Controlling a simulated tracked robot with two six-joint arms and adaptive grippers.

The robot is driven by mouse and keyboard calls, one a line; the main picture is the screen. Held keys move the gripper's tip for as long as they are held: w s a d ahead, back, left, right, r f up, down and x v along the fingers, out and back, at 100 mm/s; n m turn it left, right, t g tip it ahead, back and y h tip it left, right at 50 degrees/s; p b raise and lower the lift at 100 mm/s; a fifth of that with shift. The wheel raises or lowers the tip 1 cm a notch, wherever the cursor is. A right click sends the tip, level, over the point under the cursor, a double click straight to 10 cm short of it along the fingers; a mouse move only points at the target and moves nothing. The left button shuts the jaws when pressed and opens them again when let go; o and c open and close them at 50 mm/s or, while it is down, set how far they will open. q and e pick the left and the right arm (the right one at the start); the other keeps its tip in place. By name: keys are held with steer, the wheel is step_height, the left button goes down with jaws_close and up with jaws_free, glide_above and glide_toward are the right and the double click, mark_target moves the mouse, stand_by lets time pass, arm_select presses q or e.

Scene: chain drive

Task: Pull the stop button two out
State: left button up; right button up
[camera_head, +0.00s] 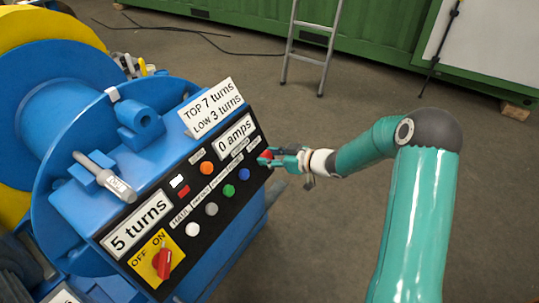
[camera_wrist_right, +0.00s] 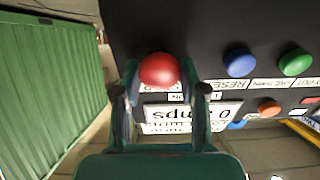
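The red stop button (camera_head: 265,155) sits at the far right end of the black control panel (camera_head: 225,212). It also shows as a round red knob (camera_wrist_right: 160,70) in the right wrist view. My right gripper (camera_head: 272,157) reaches it from the right. In the right wrist view its two fingers (camera_wrist_right: 160,76) stand on either side of the knob, close against it, and seem shut on it. The label by the knob is partly hidden by the fingers. My left gripper is not clearly in view.
The panel also carries blue (camera_head: 244,174), green (camera_head: 228,190), orange (camera_head: 206,168) and white (camera_head: 192,229) buttons and a red OFF/ON switch (camera_head: 162,262). Signs stand above the panel. A ladder (camera_head: 312,50) and a green container (camera_head: 240,25) stand behind. The floor to the right is clear.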

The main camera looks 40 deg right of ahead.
steer(key=o, duration=0.4)
steer(key=shift+s+d, duration=0.1)
steer(key=shift+s, duration=0.05)
steer(key=v, duration=1.1)
steer(key=shift+s+d+r, duration=0.1)
steer(key=shift+s+d, duration=0.05)
steer(key=shift+s, duration=0.2)
